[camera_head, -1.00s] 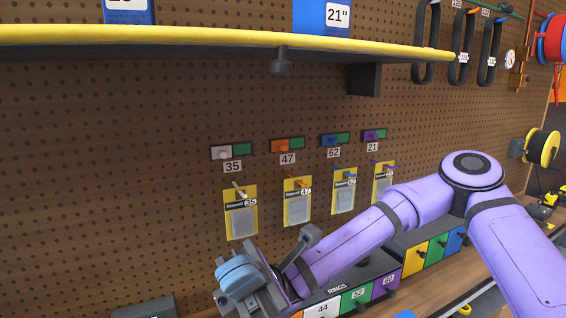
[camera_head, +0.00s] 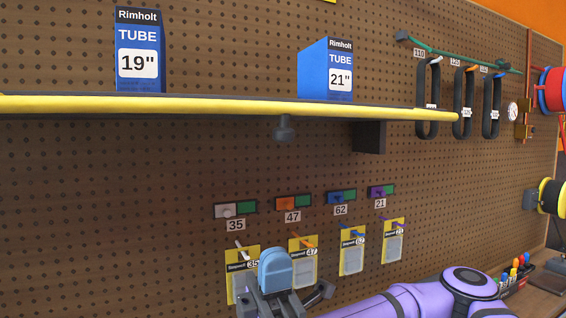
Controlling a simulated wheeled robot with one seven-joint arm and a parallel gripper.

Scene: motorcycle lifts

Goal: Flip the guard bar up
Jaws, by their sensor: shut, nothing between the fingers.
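A long yellow bar (camera_head: 230,107) runs along the front edge of the dark shelf, and I take it to be the guard bar. It lies level and low along the edge, with a grey knob (camera_head: 283,130) below it. My gripper (camera_head: 275,254) is shut and empty, its light blue fingers pointing up. In the picture it is below the knob and slightly left of it, apart from bar and knob, in front of the hanging yellow packets. Its depth from the bar is hard to judge.
Two blue tube boxes, 19" (camera_head: 139,62) and 21" (camera_head: 326,72), stand on the shelf. A dark bracket (camera_head: 369,137) is right of the knob. Black loops (camera_head: 428,95) hang by a green bar (camera_head: 450,52). Colour tags and yellow packets (camera_head: 352,250) hang below the shelf.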

